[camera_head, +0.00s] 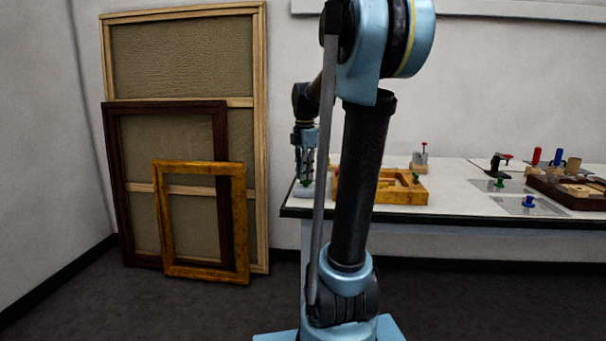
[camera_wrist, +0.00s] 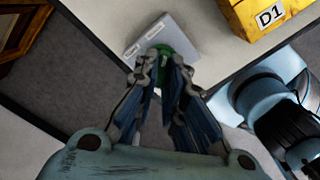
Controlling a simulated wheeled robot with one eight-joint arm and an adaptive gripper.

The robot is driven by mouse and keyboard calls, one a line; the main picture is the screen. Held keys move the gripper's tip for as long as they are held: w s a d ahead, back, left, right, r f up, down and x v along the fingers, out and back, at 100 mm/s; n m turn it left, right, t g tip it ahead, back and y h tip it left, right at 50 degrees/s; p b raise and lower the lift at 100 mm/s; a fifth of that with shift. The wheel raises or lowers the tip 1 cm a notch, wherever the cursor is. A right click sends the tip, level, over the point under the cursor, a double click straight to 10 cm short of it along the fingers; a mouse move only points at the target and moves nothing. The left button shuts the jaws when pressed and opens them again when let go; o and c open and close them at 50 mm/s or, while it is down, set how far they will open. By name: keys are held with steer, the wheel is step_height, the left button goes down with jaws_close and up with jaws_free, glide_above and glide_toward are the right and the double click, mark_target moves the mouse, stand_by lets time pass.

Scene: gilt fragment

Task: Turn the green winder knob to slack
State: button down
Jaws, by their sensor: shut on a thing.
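The green winder knob (camera_wrist: 176,55) sits on a light grey block with small labels (camera_wrist: 165,33), near the table's edge in the wrist view. My gripper (camera_wrist: 168,70) is over the knob with its fingers shut on it, one finger to each side. The fingers hide part of the knob. In the head view my gripper (camera_head: 305,172) points down at the left end of the table, with a little green of the knob between and below the fingers. Which way the knob is turned cannot be told.
Further right are several coloured-handled tools and a dark wooden tray (camera_head: 570,197). Picture frames (camera_head: 205,275) lean on the wall at the left.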

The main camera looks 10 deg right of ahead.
steer(key=n, duration=0.5)
steer(key=shift+w+d+n, duration=0.1)
steer(key=shift+n, duration=0.2)
steer(key=n, duration=0.5)
stand_by(0.4)
steer(key=c, duration=1.7)
jaws_free()
steer(key=shift+r, duration=0.1)
step_height(320, 180, up, 12)
steer(key=shift+f, duration=0.15)
